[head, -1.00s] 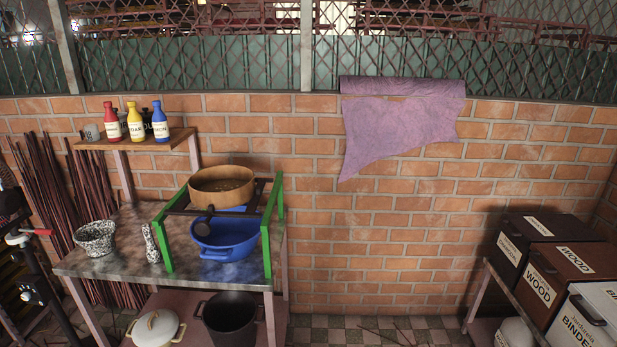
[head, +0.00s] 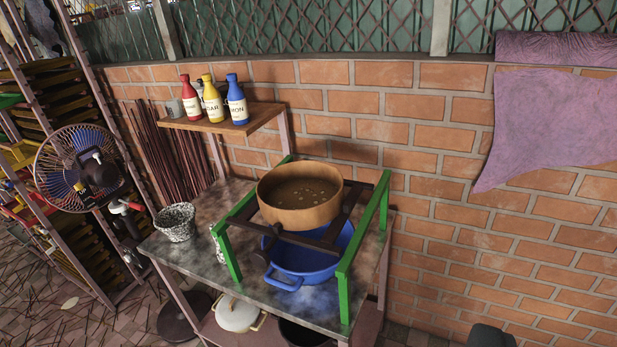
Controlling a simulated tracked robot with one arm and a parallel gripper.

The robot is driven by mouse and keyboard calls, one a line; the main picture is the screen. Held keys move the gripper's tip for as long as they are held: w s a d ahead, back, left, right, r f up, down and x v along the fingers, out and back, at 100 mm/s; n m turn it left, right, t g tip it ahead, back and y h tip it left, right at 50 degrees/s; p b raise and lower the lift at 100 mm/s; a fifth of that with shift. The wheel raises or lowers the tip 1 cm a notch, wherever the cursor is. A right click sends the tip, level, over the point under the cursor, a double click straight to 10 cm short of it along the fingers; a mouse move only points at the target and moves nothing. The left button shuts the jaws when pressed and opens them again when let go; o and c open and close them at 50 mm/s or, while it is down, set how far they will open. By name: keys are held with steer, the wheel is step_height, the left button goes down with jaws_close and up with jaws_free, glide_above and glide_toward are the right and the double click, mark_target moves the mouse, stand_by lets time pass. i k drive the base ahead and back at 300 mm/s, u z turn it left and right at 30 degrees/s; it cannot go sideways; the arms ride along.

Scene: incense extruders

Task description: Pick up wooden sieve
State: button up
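The wooden sieve (head: 300,207) is a round, light-brown hoop with small pale bits on its mesh. It rests level on the dark rails (head: 345,225) of a green frame (head: 371,245) that stands on a metal table. A blue basin (head: 315,262) sits under the rails, below and slightly right of the sieve. A dark ladle-like tool (head: 290,240) lies in front of the sieve, partly over the basin. No fingers of my gripper show in the head view, and nothing touches the sieve from my side.
A shelf (head: 240,124) with red, yellow and blue bottles hangs behind the table (head: 200,262). A speckled pot (head: 176,224) stands at the table's left. A fan (head: 80,170) and rack are further left. A dark rounded shape (head: 490,337), possibly mine, shows at the bottom right.

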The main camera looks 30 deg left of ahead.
mark_target(301, 195)
steer(key=u, duration=0.45)
steer(key=i, duration=1.05)
steer(key=u, duration=1)
steer(key=i, duration=0.3)
steer(key=u, duration=0.1)
steer(key=k, duration=0.75)
steer(key=u, duration=0.25)
steer(key=i, duration=0.75)
steer(key=z, duration=0.15)
